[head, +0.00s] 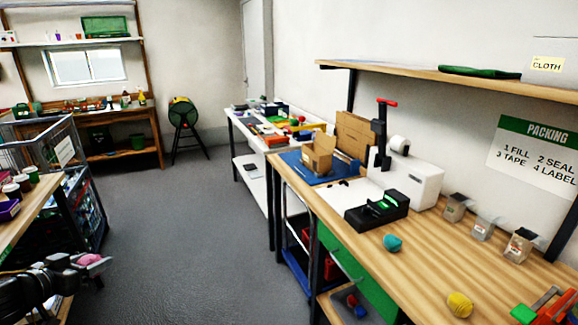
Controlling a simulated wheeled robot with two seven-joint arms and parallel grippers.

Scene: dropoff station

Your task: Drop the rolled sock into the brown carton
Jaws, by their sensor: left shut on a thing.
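My left gripper (98,263) is at the lower left, over the grey floor in the picture and apart from the packing bench. It is shut on a small pink bundle (87,259), which looks like the rolled sock; the fingers hide part of it. The brown carton (318,162) stands on a blue mat at the far left end of the packing bench, well up and to the right of the gripper. Its top flaps are open; its inside is mostly hidden. My right gripper is not in view.
A wire cage (80,190) stands left. Grey floor (185,235) between is clear.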

